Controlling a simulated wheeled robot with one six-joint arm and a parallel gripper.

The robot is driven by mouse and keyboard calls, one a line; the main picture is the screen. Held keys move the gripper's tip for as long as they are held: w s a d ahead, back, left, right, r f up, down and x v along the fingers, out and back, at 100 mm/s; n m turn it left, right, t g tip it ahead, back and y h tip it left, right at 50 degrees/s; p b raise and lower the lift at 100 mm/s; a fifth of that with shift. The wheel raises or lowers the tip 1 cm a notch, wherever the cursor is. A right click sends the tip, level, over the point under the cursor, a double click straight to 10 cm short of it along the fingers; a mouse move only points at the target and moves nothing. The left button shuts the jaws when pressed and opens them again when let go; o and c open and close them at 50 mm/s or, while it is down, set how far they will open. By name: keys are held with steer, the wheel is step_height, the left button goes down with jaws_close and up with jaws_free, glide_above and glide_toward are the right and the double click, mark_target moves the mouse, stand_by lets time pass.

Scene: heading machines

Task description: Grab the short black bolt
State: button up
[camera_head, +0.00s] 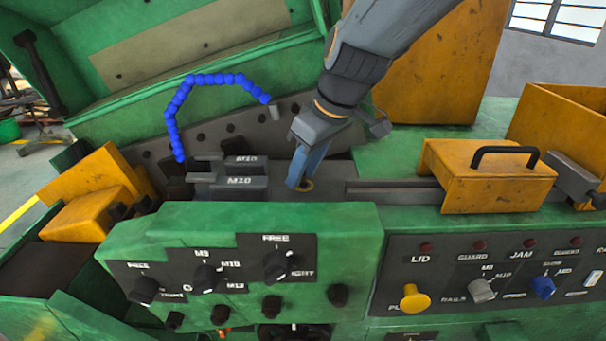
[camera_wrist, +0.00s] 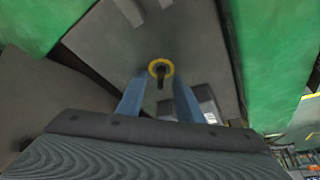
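The short black bolt (camera_wrist: 160,77) shows in the wrist view, at a yellow ring (camera_wrist: 152,66) on a dark grey plate. My gripper (camera_wrist: 159,82) has two blue fingers, one on each side of the bolt. The fingers are apart, with a visible gap between each and the bolt, so it is open. In the head view my gripper (camera_head: 299,184) points down at the yellow ring (camera_head: 309,186) on the machine bed. The fingers hide the bolt there. I cannot tell how far the fingertips are above the plate.
Grey M10 blocks (camera_head: 238,184) stand just left of my gripper. A blue segmented hose (camera_head: 170,108) arches behind them. A yellow cover with a black handle (camera_head: 484,178) sits to the right. The green control panel (camera_head: 345,225) with knobs runs along the front.

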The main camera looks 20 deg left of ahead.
jaws_close()
steer(key=shift+r, duration=0.1)
stand_by(0.4)
